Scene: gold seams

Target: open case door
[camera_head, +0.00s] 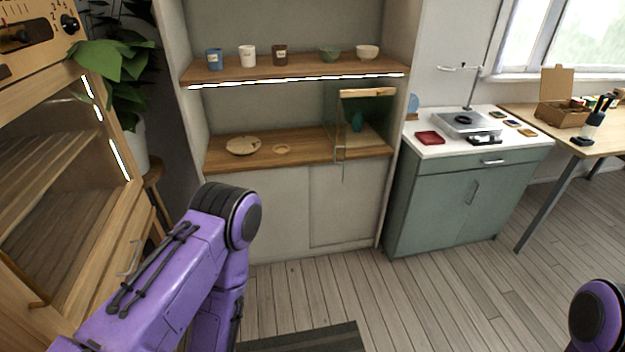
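A small glass case (366,94) with a wooden top stands at the right end of the lower shelf. My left arm comes in from the lower left, bent at a purple and black joint, well short of the case. Its gripper is not visible. Only a joint of my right arm shows at the bottom right corner, with its gripper out of view.
A wooden cabinet (113,205) with a glass front is close on the left, beside a plant (118,62). The shelf (310,148) holds a plate (243,146) left of the case. A green cabinet (440,205) stands at right. The floor ahead is mostly clear.

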